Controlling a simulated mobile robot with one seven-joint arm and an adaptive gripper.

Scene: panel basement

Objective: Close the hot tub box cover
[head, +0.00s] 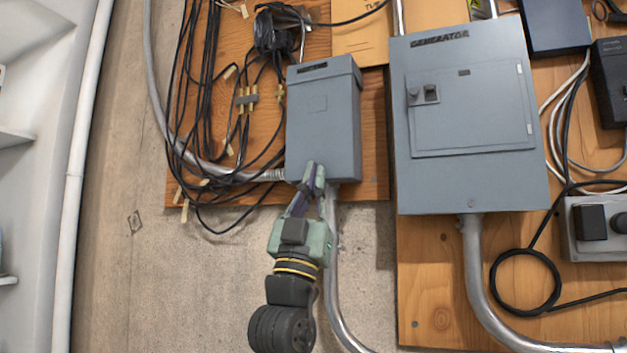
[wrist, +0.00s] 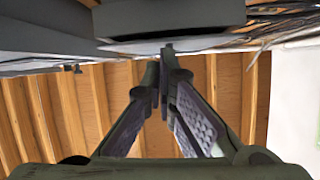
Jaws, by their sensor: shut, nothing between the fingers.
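The small grey box (head: 323,120) is mounted on the wooden board, left of the larger panel. Its dark top label is too small to read clearly, but it fits the hot tub box. Its front cover lies flat or nearly flat against the box; I cannot tell if a small gap remains. My gripper (head: 313,168) points up at the lower front edge of this box, with its fingers shut and empty. In the wrist view the shut fingertips (wrist: 165,52) are just under the box's underside (wrist: 170,17). Whether they touch it is unclear.
A larger grey panel marked GENERATOR (head: 470,120) stands to the right. Black cables (head: 205,100) hang at the left. A metal conduit (head: 333,270) runs down beside my wrist. The bare wall (head: 170,280) at lower left is clear.

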